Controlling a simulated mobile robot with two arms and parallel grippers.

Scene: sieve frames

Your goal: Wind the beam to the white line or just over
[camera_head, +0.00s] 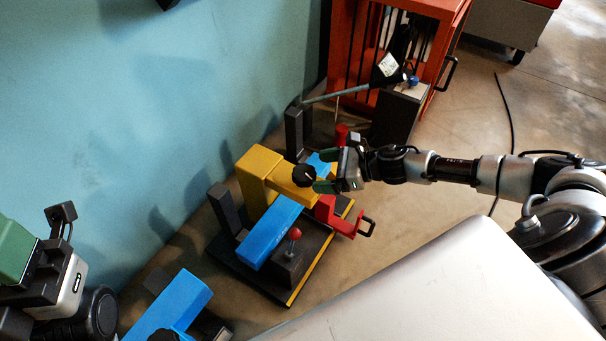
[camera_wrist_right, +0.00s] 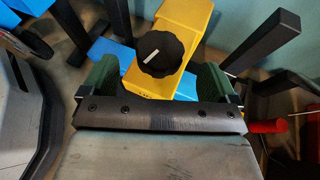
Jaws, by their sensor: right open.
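A black ribbed knob (camera_head: 304,175) with a white pointer mark sits on a yellow bracket (camera_head: 258,169); the right wrist view shows the knob (camera_wrist_right: 161,54) larger. A blue beam (camera_head: 270,232) lies below the bracket, with more blue showing beyond it. My right gripper (camera_head: 331,171) is open beside the knob. In the right wrist view, its green fingertips (camera_wrist_right: 157,82) stand apart on either side of the knob, with gaps. I cannot make out a white line on the beam. My left gripper (camera_head: 36,258) is at the left edge, its jaw gap unclear.
The dark base plate (camera_head: 232,264) has yellow edging, a red-ball lever (camera_head: 294,234) and a red part with a black handle (camera_head: 345,218). Dark posts (camera_head: 223,209) stand near the blue wall. An orange cage (camera_head: 349,50) stands behind. Floor right of the cage is mostly clear.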

